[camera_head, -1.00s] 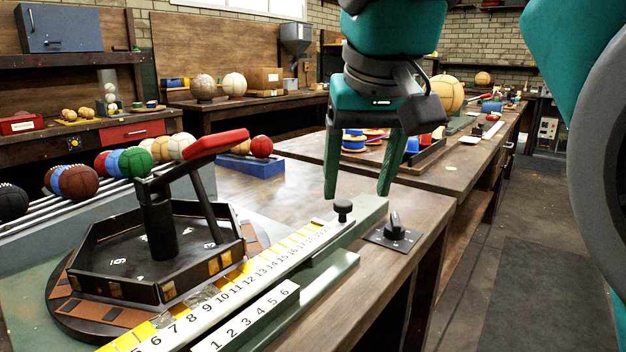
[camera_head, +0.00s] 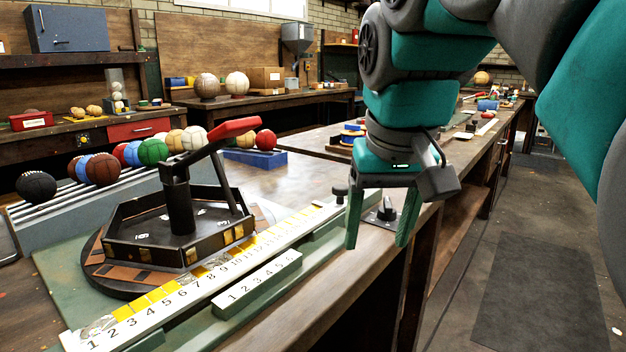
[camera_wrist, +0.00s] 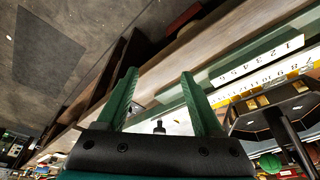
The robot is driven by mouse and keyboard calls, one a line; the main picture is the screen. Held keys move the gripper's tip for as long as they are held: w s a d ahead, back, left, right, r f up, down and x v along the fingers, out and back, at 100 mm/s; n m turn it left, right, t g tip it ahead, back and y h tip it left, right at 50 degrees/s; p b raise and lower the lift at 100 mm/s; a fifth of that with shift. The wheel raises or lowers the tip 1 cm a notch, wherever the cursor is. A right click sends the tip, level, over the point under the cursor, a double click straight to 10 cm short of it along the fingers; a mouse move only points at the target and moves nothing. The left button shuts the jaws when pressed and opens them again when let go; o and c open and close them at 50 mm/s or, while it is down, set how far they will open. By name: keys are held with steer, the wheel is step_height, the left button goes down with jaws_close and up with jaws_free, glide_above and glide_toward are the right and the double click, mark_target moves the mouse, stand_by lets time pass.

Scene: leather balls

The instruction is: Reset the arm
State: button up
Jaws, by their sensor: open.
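My gripper (camera_head: 379,228) is open and empty, its two green fingers pointing down near the front edge of the workbench. In the head view it hangs beside the black knob (camera_head: 387,211), partly in front of it. The wrist view also shows the open fingers (camera_wrist: 160,88), with nothing between them held. My teal and grey arm comes down from the upper right.
A hexagonal black tray (camera_head: 135,239) with a red-handled lever (camera_head: 235,127) stands on the bench (camera_head: 315,295). A numbered ruler (camera_head: 165,308) runs along its front. Several balls lie on a rack (camera_head: 75,218) at left. Open floor (camera_head: 530,280) is at right.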

steer(key=s+d+f+g, duration=0.1)
steer(key=s+d+f, duration=0.1)
steer(key=s+f, duration=0.4)
steer(key=s+d+f+g, duration=0.2)
steer(key=s+f, duration=0.4)
steer(key=f, duration=0.8)
steer(key=s+d+f+g, duration=0.2)
steer(key=s+f, duration=0.4)
steer(key=f, duration=0.4)
steer(key=shift+d+f+m, duration=0.25)
steer(key=shift+d+m, duration=0.15)
steer(key=shift+d, duration=0.05)
